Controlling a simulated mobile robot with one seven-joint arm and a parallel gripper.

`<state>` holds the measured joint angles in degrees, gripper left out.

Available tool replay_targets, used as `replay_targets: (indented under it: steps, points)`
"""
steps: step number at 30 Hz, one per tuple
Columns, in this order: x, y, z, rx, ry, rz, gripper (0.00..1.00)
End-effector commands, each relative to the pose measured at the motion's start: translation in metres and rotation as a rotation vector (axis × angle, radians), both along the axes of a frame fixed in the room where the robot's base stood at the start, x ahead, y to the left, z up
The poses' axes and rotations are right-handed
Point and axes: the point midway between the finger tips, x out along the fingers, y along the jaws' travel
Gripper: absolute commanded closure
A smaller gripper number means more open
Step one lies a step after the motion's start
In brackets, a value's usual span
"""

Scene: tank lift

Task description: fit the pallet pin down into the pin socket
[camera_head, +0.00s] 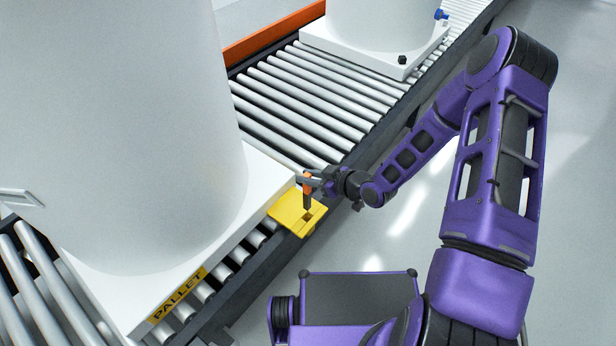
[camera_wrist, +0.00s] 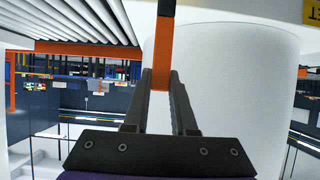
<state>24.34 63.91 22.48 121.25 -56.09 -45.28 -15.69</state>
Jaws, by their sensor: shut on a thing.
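The pallet pin (camera_head: 307,187) has an orange upper part and a dark grey lower part. My gripper (camera_head: 313,181) is shut on its orange part and holds it about upright above the yellow plate. The pin also shows between both fingers in the wrist view (camera_wrist: 159,60), orange with a dark end at the top edge. The pin socket (camera_head: 290,209) is a yellow plate at the conveyor's edge with a dark square opening. The pin's lower end appears at or just over this opening; I cannot tell whether it is inside.
A large white tank stands on a white pallet (camera_head: 110,292) with a yellow PALLET label, beside the socket. Conveyor rollers (camera_head: 310,95) run behind it to a second white tank base (camera_head: 370,55). An orange rail (camera_head: 275,32) lines the far side. Floor at right is clear.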

Motion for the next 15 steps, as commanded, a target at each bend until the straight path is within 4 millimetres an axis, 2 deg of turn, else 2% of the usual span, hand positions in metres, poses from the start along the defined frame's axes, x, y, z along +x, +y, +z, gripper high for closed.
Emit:
replay_targets:
  steps: [8,15]
  points:
    - [-0.001,-0.001,-0.001,-0.001,-0.001,0.000,1.00]
    - [-0.001,-0.001,-0.018,-0.001,-0.001,-0.002,1.00]
